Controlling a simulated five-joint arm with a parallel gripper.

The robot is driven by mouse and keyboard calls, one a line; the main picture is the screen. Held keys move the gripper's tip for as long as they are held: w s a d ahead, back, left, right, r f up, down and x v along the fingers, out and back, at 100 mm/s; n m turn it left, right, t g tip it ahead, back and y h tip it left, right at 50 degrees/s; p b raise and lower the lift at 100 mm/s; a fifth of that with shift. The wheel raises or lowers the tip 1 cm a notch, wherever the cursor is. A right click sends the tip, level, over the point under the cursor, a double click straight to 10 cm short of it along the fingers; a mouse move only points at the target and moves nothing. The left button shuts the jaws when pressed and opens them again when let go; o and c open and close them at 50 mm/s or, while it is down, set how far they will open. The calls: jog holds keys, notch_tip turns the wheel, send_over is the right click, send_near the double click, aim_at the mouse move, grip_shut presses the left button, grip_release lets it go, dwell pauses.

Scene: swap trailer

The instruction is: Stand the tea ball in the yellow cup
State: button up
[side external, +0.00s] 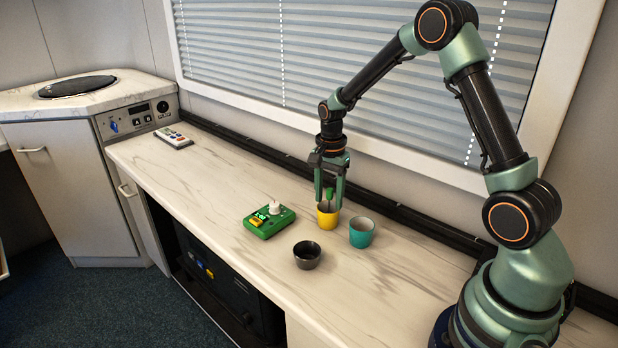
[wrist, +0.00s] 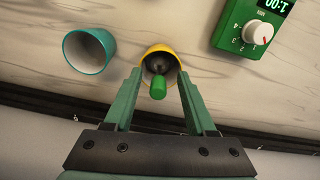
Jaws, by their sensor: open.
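The yellow cup (side external: 327,216) stands upright on the counter below my gripper (side external: 329,200). It also shows in the wrist view (wrist: 160,52). The tea ball's green handle (wrist: 158,88) sticks up out of the yellow cup. Its dark ball end (wrist: 160,65) sits inside the cup, partly hidden by the rim. In the side view the green handle (side external: 329,193) shows between my fingers. My gripper (wrist: 158,88) is open, with one finger on each side of the handle and a gap to both.
A teal cup (side external: 361,232) stands right of the yellow cup. A dark bowl (side external: 307,254) is in front. A green timer (side external: 268,220) with a white knob lies to the left. A remote (side external: 173,138) lies at the far end. The counter (side external: 200,185) between is clear.

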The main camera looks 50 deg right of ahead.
notch_tip(320, 180, up, 12)
dwell(0.5)
jog(key=shift+r, duration=0.1)
dwell(0.5)
jog(key=s+a+r+n+t, duration=0.2)
jog(key=s+a+r+n, duration=0.1)
jog(key=s+a+n, duration=0.2)
jog(key=s+a+r+n+t, duration=0.3)
jog(key=s+a+n, duration=0.3)
jog(key=s+n, duration=0.3)
jog(key=shift+a+r+n+t, duration=0.15)
jog(key=shift+r+n+t, duration=0.15)
jog(key=shift+n, duration=0.8)
jog(key=shift+s, duration=0.1)
jog(key=shift+c, duration=0.3)
